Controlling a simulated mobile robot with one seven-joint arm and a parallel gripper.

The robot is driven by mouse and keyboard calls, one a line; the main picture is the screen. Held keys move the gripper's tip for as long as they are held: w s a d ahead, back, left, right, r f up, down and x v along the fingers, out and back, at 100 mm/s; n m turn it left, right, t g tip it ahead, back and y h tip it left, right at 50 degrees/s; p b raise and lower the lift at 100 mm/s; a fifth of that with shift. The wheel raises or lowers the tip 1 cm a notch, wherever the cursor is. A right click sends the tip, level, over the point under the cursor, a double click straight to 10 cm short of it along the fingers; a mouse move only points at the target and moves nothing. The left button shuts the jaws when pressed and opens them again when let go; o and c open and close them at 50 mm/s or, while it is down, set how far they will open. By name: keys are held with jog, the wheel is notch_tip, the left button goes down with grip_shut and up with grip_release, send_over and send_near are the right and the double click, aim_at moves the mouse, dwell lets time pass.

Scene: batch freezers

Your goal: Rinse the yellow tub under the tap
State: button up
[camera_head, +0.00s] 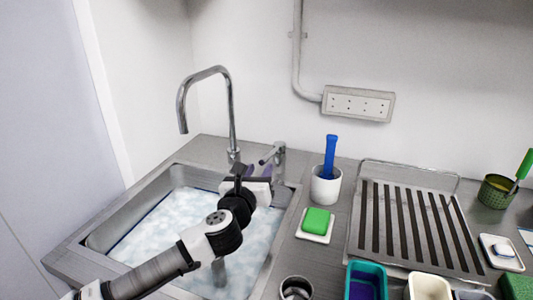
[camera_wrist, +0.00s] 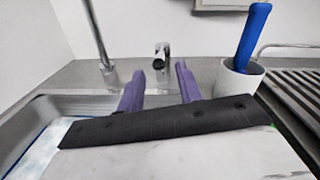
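The tap is a tall chrome gooseneck (camera_head: 231,115) at the back of the sink; no water stream shows under its spout. A short chrome tap lever (camera_head: 279,155) stands to its right. My gripper (camera_wrist: 158,85) has two purple fingers held apart with nothing between them. It points at the lever, which shows in the wrist view beyond the gap (camera_wrist: 161,55); whether they touch is unclear. In the head view my arm crosses the sink and hides part of it. No clearly yellow tub shows; a pale cream tub (camera_head: 429,286) is cut off at the bottom edge.
The sink (camera_head: 98,240) holds foamy water. To its right are a white cup with a blue-handled tool (camera_head: 326,186), a green sponge on a dish (camera_head: 316,220), a slatted drainer (camera_head: 389,230), a metal cup (camera_head: 296,287) and a teal tub (camera_head: 366,272).

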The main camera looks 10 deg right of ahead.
aim_at(267, 155)
jog(key=p+x, duration=0.1)
jog(key=x, duration=0.6)
jog(key=shift+w+d, duration=0.1)
jog(key=shift+w, duration=0.05)
grip_shut()
